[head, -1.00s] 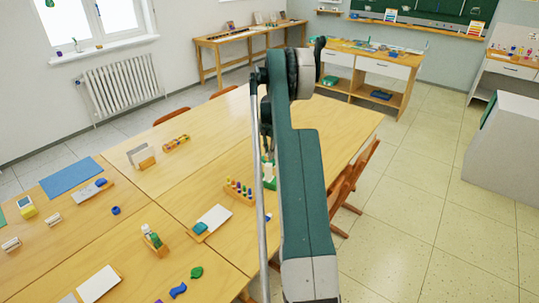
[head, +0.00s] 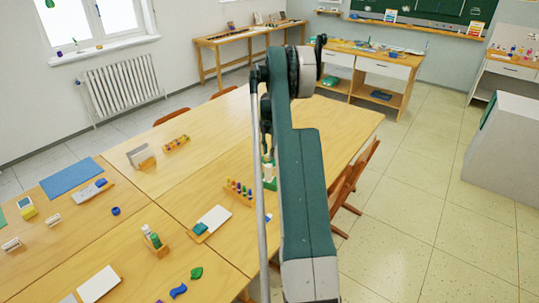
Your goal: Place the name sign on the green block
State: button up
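My gripper (head: 267,148) hangs over the right part of the joined wooden tables, partly behind my green arm. Its fingers are small and dark, and I cannot tell whether they are open or shut. Just below it stands a small green and white thing (head: 269,174), partly covered by my arm; I cannot tell whether this is the green block, or whether the gripper touches it. A pale upright card in a wooden holder (head: 141,156) stands at the back left of the tables. I cannot make out writing on it, so I cannot tell whether it is the name sign.
A wooden rack of coloured pegs (head: 239,191) and a white sheet with a teal block (head: 201,228) lie left of the gripper. A bottle in a wooden holder (head: 153,239) stands nearer. A blue mat (head: 71,177) lies far left. Chairs (head: 352,182) line the right edge.

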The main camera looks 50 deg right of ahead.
aim_at(268, 154)
notch_tip(268, 154, up, 10)
jog(key=p, duration=0.1)
jog(key=shift+r, duration=0.15)
dwell(0.8)
